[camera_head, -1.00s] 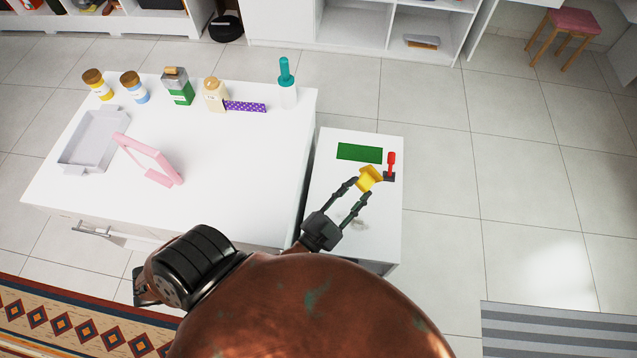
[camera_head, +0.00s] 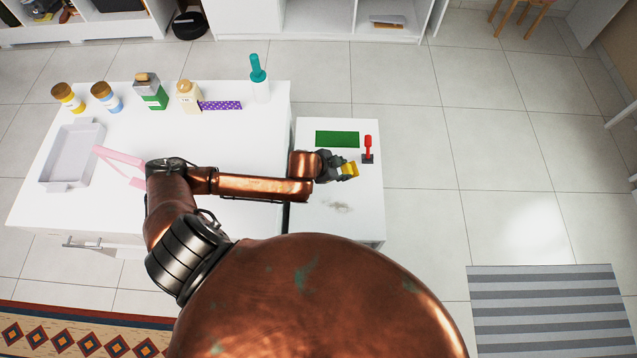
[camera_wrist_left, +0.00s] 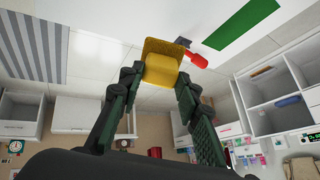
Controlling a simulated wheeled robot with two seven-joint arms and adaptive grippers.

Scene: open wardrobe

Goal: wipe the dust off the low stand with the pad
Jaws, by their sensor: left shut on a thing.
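The low stand (camera_head: 358,215) is a white-topped unit at the right end of the larger white counter. A grey smudge of dust (camera_head: 341,207) lies on its top, toward the front. My left gripper (camera_head: 343,170) is above the stand, behind the dust, and is shut on the yellow pad (camera_head: 350,169). In the left wrist view the pad (camera_wrist_left: 162,68) sits between the two fingertips, with a flat brown-yellow plate on its far side. I cannot tell whether the pad touches the stand. My right gripper is not in view.
A green rectangle (camera_head: 337,139) and a red-handled item on a dark base (camera_head: 368,148) are on the stand behind the pad. The counter (camera_head: 240,150) holds several bottles and jars, a grey tray (camera_head: 73,155) and a pink frame (camera_head: 120,165). Open floor lies to the right.

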